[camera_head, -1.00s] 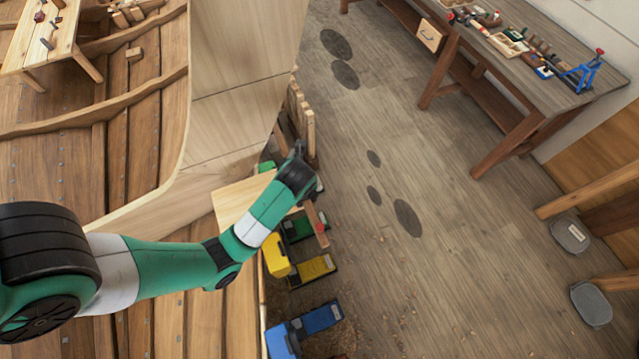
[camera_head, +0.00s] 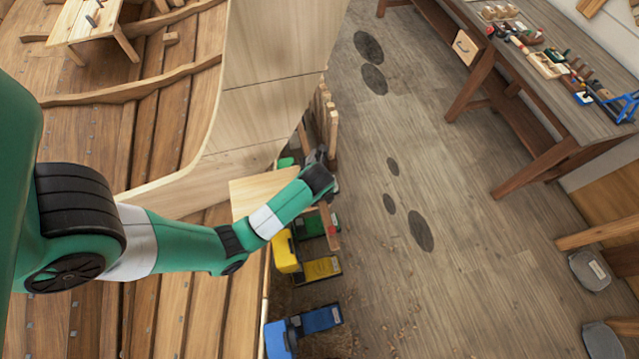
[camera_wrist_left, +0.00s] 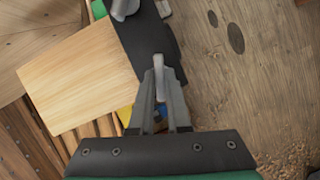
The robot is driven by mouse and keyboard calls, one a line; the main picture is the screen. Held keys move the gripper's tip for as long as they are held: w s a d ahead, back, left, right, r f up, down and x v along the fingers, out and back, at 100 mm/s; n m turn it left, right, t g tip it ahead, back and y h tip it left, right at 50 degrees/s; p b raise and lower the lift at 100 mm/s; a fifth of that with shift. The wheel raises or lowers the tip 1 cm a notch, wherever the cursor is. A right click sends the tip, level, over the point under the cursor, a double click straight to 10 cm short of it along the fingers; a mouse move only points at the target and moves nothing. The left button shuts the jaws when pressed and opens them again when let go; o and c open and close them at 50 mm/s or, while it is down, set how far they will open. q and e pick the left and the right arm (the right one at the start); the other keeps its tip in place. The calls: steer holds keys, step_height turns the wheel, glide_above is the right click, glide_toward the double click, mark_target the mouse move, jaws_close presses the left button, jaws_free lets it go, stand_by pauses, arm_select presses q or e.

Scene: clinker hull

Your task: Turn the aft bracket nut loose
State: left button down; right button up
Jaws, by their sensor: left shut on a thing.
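My left gripper (camera_wrist_left: 159,88) is shut on a small light-grey metal piece (camera_wrist_left: 158,64) in the left wrist view. The piece stands between the fingertips, over a dark flat bar (camera_wrist_left: 142,38). I take it to be the nut, but its shape is mostly hidden by the fingers. A metal cylinder (camera_wrist_left: 122,8) sits near the bar's far end. In the head view my left arm reaches in from the left beside the wooden hull (camera_head: 170,195), and its dark wrist hides the grasp. My right gripper is not in view.
A pale board (camera_head: 258,192) lies beside the wrist. Yellow (camera_head: 285,255) and blue (camera_head: 318,319) items stand on the floor below. A workbench (camera_head: 540,85) with tools stands at the back right. The floor between is open.

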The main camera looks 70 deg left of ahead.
arm_select(q)
steer(key=n+g, duration=0.1)
steer(key=n, duration=0.1)
steer(key=n+g, duration=0.1)
steer(key=n, duration=0.2)
steer(key=shift+w+n+y, duration=0.15)
steer(key=shift+n+y, duration=0.15)
steer(key=c, duration=0.9)
jaws_free()
